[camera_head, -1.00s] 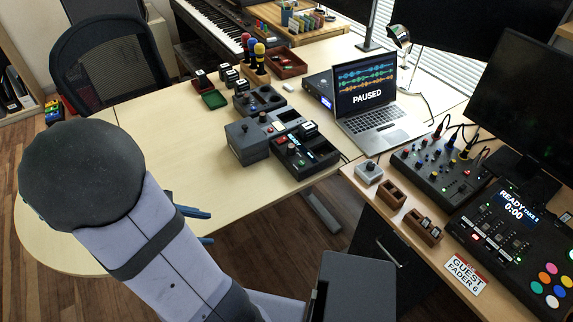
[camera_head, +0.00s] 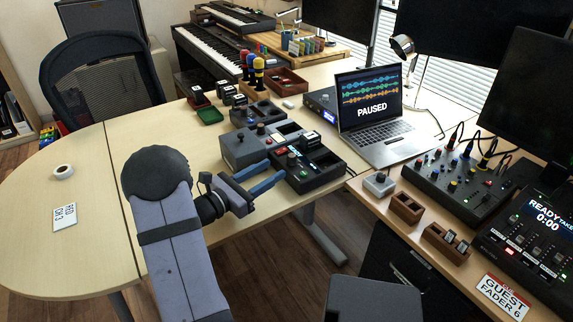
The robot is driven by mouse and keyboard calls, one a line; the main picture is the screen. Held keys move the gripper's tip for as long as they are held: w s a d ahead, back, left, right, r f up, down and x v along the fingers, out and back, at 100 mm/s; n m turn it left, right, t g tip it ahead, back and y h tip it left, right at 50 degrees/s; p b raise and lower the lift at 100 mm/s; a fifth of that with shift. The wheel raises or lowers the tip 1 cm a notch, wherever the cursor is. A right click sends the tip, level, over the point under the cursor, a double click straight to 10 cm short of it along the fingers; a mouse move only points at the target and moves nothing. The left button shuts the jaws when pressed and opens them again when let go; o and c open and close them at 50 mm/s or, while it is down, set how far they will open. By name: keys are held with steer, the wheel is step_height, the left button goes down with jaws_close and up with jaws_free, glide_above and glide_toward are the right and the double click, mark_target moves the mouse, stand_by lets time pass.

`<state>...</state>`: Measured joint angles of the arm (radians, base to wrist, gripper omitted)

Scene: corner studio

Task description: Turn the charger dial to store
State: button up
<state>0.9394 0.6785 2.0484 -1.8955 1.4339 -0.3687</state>
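A black device (camera_head: 318,180) with a small dial (camera_head: 292,159), lit displays and slots stands at the table's front edge; it looks like the charger. The dial's setting is too small to read. A grey box (camera_head: 237,152) with a dark knob (camera_head: 261,129) stands just left of it. My gripper (camera_head: 276,168) has two blue fingers spread apart, with nothing seen between them.
A laptop (camera_head: 372,131) reading PAUSED stands behind right. Black double-cup holder (camera_head: 257,113), green tray (camera_head: 209,116) and red tray (camera_head: 286,81) lie behind. A right-hand desk holds a mixer (camera_head: 455,183) and a small knob box (camera_head: 379,184). The left table is mostly clear, with a tape roll (camera_head: 63,172) and card (camera_head: 65,217).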

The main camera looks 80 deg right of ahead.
mark_target(289, 160)
steer(key=shift+x, duration=3.55)
jaws_close()
